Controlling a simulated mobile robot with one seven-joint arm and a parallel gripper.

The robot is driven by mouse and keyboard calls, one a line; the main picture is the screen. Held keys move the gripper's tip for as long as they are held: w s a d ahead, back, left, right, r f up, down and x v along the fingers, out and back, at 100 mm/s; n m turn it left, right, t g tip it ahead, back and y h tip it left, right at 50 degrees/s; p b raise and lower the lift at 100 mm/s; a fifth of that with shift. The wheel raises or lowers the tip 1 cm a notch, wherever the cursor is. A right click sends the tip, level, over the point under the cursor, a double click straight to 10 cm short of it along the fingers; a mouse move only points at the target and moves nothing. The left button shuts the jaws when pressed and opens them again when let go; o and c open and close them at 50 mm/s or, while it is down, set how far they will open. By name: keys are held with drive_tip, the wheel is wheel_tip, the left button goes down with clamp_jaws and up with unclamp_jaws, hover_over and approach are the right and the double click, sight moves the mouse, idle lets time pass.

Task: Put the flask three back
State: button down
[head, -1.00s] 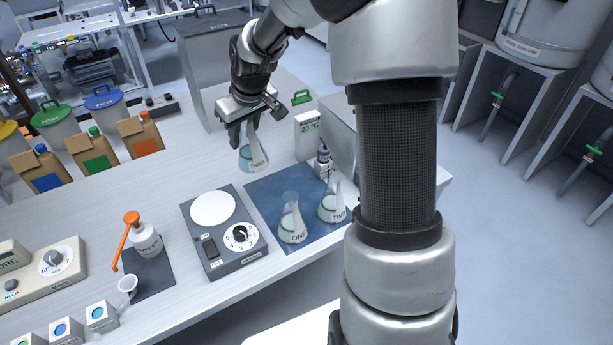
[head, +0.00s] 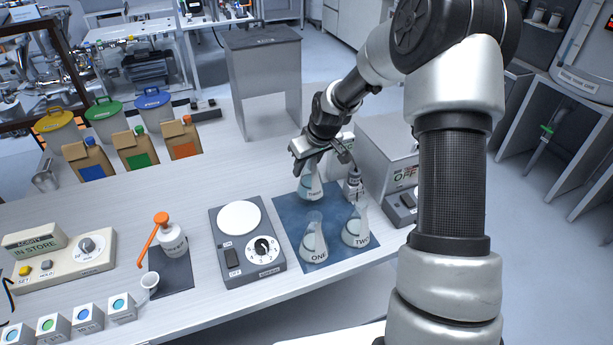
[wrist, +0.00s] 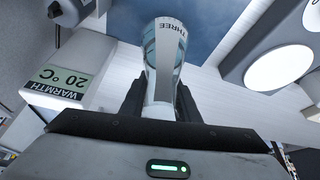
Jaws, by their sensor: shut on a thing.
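Flask three (head: 310,188) is a clear conical flask with pale liquid, labelled THREE. My gripper (head: 314,164) is shut on its neck from above, and the flask hangs upright at the back part of the blue mat (head: 288,215). I cannot tell whether its base touches the mat. In the wrist view the flask (wrist: 164,50) sits between the two dark fingers (wrist: 160,100). Flask one (head: 314,240) and flask two (head: 355,228) stand on the front part of the mat.
A hotplate-like device (head: 246,248) with a white disc and dial stands left of the mat. The bench left of the mat's back is clear.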

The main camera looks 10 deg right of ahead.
sight(306, 176)
drive_tip(key=shift+f, duration=1.7)
drive_tip(key=shift+f, duration=0.2)
drive_tip(key=c, duration=1.4)
unclamp_jaws()
drive_tip(key=shift+o, duration=0.2)
drive_tip(key=shift+s+d+r, duration=0.1)
drive_tip(key=shift+r, duration=0.4)
drive_tip(key=v, duration=1.1)
drive_tip(key=shift+s+r, duration=0.1)
drive_tip(key=shift+r, duration=0.05)
